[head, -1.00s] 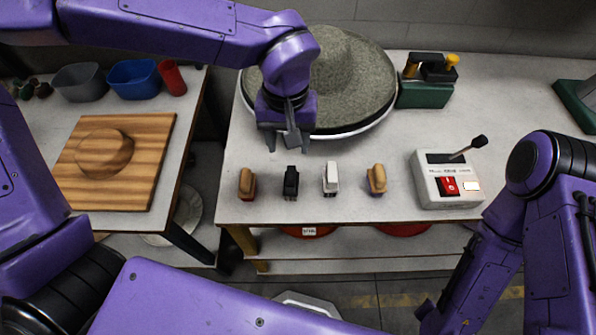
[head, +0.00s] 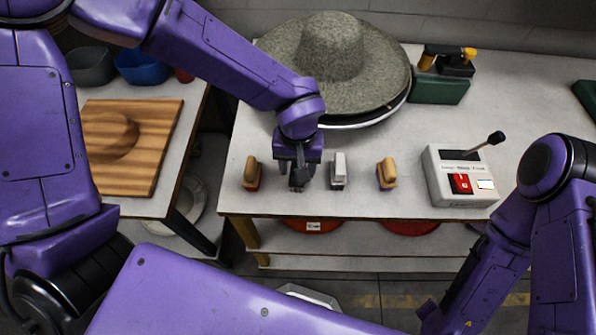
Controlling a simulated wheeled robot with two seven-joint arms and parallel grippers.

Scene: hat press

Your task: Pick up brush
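Small upright brushes stand in a row near the front edge of the table. A tan-handled brush (head: 251,173) is at the left, a white-handled one (head: 338,171) right of centre, and another tan-handled one (head: 387,173) at the right. My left gripper (head: 297,182) points down at the black brush's place, between the left tan brush and the white brush. The gripper hides the black brush almost wholly, so I cannot tell whether the fingers are closed on it. My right arm bends down at the right; its gripper is not visible.
A grey felt hat (head: 335,58) rests on a round base behind the brushes. A white control box (head: 460,178) with a red switch and lever stands at the right. A green-based tool (head: 441,85) is at the back. A wooden board (head: 150,130) lies on the left table.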

